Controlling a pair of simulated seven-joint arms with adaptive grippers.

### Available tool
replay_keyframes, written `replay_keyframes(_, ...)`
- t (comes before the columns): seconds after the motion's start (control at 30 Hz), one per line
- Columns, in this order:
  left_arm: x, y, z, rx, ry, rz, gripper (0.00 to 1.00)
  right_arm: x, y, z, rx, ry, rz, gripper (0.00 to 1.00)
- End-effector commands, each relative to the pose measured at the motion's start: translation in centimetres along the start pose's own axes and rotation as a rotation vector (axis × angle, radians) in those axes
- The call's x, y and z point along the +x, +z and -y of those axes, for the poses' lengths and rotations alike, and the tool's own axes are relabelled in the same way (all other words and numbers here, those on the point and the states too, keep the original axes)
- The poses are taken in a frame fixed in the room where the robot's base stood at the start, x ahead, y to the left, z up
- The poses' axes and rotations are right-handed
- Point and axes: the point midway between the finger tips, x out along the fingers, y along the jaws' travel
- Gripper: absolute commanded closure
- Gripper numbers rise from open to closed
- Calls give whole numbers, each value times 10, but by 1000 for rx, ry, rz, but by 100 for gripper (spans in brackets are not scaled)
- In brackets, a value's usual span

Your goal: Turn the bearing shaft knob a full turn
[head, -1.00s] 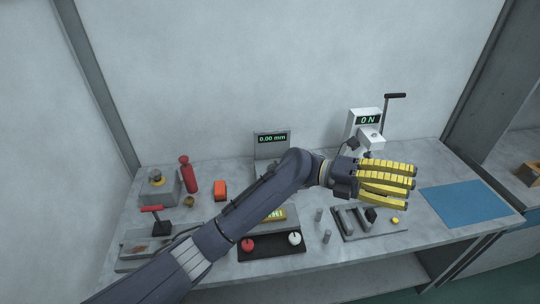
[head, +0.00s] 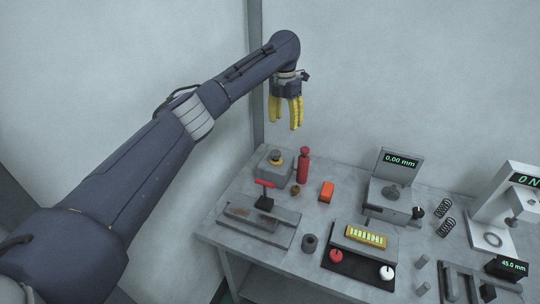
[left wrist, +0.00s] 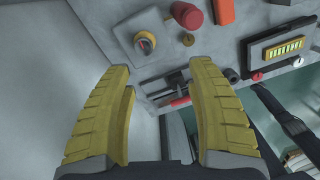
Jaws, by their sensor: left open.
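The left wrist view also shows my spread left fingers (left wrist: 160,67). My right gripper is not in view.
A red bottle (head: 304,166) stands just right of the block, with a small brass piece (head: 295,190) and an orange block (head: 326,192) near. A red-handled fixture (head: 264,195) is in front. A gauge reading 0.00 mm (head: 400,160) stands further right.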

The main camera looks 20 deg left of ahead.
Motion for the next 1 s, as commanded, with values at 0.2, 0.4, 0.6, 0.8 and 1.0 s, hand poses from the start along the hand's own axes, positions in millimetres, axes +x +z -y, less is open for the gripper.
replay_keyframes(0.2,-8,-5,-25,-31,49,-10,43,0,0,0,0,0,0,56)
replay_keyframes(0.4,16,-6,-26,-32,49,-12,43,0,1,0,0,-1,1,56)
replay_keyframes(0.6,52,-6,-28,-32,48,-11,43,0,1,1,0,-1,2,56)
replay_keyframes(0.8,89,-6,-29,-31,48,-12,43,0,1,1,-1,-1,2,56)
replay_keyframes(1.0,122,-6,-31,-32,48,-11,43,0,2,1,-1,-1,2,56)
